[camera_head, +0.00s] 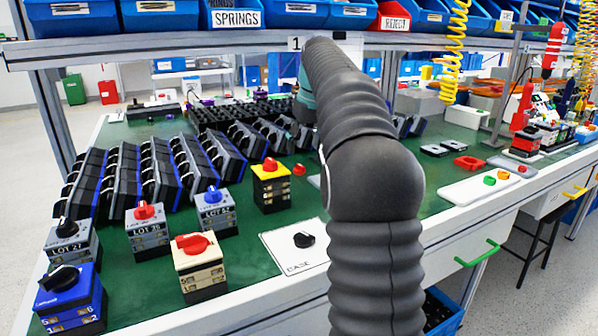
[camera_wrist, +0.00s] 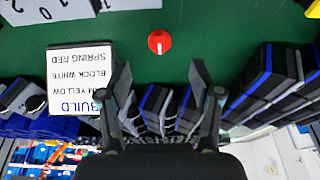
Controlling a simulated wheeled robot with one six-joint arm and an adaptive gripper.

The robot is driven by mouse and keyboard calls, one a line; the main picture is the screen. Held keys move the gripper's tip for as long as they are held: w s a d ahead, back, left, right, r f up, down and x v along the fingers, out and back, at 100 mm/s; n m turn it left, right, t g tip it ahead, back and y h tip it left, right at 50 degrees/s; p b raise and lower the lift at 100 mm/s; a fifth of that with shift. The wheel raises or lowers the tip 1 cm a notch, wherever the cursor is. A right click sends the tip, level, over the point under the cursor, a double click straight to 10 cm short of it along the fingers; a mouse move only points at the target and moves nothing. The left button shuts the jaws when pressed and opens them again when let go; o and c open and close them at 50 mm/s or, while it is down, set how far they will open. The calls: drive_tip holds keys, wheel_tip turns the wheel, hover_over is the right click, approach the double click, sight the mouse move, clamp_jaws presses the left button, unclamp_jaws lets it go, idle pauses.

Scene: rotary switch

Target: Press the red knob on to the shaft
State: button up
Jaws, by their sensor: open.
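A loose red knob (camera_head: 299,170) lies on the green bench top, right of a yellow-topped switch block (camera_head: 271,189). In the wrist view the round red knob (camera_wrist: 159,42) with a white pointer line lies on green, just beyond and between the fingertips. My gripper (camera_wrist: 160,80) is open and empty, its two dark fingers apart. In the head view my arm hides the gripper. I cannot make out a bare shaft. A cream switch block (camera_head: 203,276) at the front has a red knob on it, and the yellow-topped block has a red top piece too.
Grey lot blocks (camera_head: 150,229) and a blue block (camera_head: 72,306) stand at left. A white card (camera_head: 290,255) bears a black knob. Rows of black-and-blue units (camera_head: 143,172) fill the back. A build card (camera_wrist: 80,80) shows upside down in the wrist view. A white tray (camera_head: 463,193) lies right.

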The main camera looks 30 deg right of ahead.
sight(300, 165)
drive_tip(key=shift+b+x, duration=0.4)
drive_tip(key=shift+x, duration=3)
drive_tip(key=shift+w+r, duration=0.1)
drive_tip(key=shift+w, duration=0.05)
drive_tip(key=c, duration=0.9)
